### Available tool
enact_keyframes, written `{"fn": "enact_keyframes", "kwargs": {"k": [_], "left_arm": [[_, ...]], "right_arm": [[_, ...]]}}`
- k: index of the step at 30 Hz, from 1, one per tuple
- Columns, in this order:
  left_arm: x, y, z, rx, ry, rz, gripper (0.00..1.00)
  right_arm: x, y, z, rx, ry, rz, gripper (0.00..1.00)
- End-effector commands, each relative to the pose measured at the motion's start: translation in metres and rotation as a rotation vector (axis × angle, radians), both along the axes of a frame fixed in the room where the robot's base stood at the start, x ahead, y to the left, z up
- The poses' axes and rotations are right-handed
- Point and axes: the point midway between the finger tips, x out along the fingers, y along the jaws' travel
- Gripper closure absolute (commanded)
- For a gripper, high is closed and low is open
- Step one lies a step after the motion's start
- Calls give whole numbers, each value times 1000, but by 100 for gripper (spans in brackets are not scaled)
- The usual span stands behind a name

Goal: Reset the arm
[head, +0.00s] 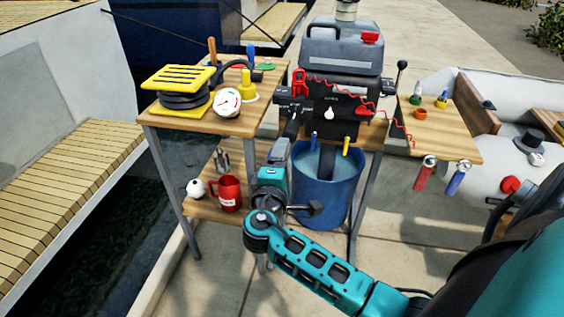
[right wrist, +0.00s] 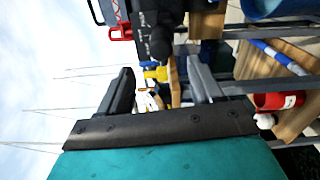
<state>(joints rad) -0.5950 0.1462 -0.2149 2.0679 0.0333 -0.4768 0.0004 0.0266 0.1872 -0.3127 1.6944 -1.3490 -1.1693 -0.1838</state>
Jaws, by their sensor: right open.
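My right arm, teal and dark grey, reaches up from the lower right of the head view. Its gripper (head: 291,129) is in front of the outboard motor (head: 335,98), at the motor's left side; whether they touch I cannot tell. In the right wrist view the two dark fingers of the right gripper (right wrist: 162,72) stand apart with nothing held between them. Beyond the gap show a yellow item (right wrist: 156,73) and a white round item with red marks. My left gripper is not in view.
A wooden table (head: 190,122) carries a yellow-and-black pump and a white gauge (head: 227,102). A red mug (head: 228,192) and white ball stand on its lower shelf. A blue water bucket (head: 340,197) is under the motor. A side shelf (head: 440,130) and dinghy are on the right.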

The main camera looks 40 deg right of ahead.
Motion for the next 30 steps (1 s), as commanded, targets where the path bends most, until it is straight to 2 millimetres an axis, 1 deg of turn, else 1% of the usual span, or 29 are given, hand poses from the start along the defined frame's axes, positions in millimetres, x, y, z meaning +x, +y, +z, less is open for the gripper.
{"fn": "enact_keyframes", "kwargs": {"k": [24,26,28,29,30], "left_arm": [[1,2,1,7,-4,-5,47],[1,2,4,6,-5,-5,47],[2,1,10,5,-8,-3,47],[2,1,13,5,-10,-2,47],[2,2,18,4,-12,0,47]], "right_arm": [[1,-2,-1,6,3,4,35],[0,0,-6,30,15,18,35],[-5,5,-18,96,43,54,35],[-8,8,-26,139,60,75,35],[-14,14,-39,210,84,109,35]]}}
